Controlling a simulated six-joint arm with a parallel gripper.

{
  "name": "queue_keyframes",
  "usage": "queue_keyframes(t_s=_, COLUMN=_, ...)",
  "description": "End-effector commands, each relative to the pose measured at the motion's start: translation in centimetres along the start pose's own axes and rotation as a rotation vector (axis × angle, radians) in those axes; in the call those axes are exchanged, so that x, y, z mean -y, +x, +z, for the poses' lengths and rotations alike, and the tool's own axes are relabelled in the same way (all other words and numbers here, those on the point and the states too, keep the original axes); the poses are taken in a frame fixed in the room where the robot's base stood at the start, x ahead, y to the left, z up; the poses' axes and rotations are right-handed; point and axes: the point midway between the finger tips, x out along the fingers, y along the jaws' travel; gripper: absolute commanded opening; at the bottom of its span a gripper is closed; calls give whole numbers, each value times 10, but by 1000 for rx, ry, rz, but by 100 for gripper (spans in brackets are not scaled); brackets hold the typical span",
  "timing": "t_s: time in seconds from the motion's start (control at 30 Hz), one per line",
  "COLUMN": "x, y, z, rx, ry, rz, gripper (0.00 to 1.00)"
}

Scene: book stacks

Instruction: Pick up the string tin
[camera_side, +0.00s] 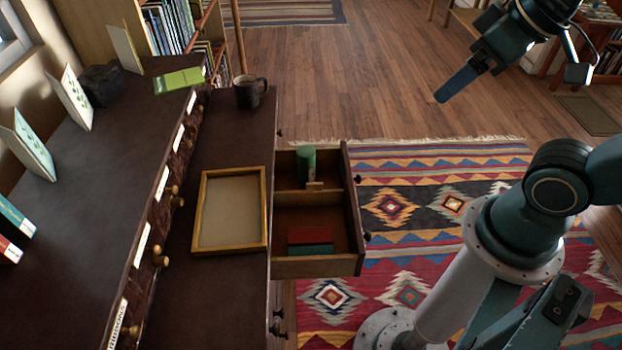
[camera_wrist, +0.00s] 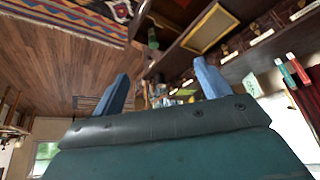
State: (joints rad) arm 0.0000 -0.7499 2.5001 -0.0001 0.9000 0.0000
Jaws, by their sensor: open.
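A green cylinder (camera_side: 307,160), which looks like the string tin, stands upright in the far compartment of the open drawer (camera_side: 345,262). A small green shape in the wrist view (camera_wrist: 153,41) may be the same tin. My gripper (camera_side: 441,97) is raised at the upper right, well apart from the drawer and the tin. In the wrist view its two blue fingers (camera_wrist: 160,80) are spread apart with nothing between them.
A divider splits the drawer; red and green books (camera_side: 310,241) lie in the near compartment. A wood-framed tray (camera_side: 265,215) and a dark mug (camera_side: 247,96) sit on the desk left of the drawer. Open space lies above the patterned rug (camera_side: 420,175).

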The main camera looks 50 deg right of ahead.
Motion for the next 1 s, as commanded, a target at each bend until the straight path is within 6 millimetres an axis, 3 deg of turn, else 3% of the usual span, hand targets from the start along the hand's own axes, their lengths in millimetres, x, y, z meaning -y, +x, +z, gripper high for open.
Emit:
queue_keyframes(t_s=0.27, x=0, y=0, z=-2, rx=2, ry=6, rz=0, gripper=76)
queue_keyframes(t_s=0.47, x=-1, y=3, z=-17, rx=21, ry=53, rz=3, gripper=76)
queue_keyframes(t_s=0.67, x=-3, y=13, z=-47, rx=55, ry=152, rz=10, gripper=76)
queue_keyframes(t_s=1.0, x=-9, y=48, z=-106, rx=123, ry=360, rz=33, gripper=76)
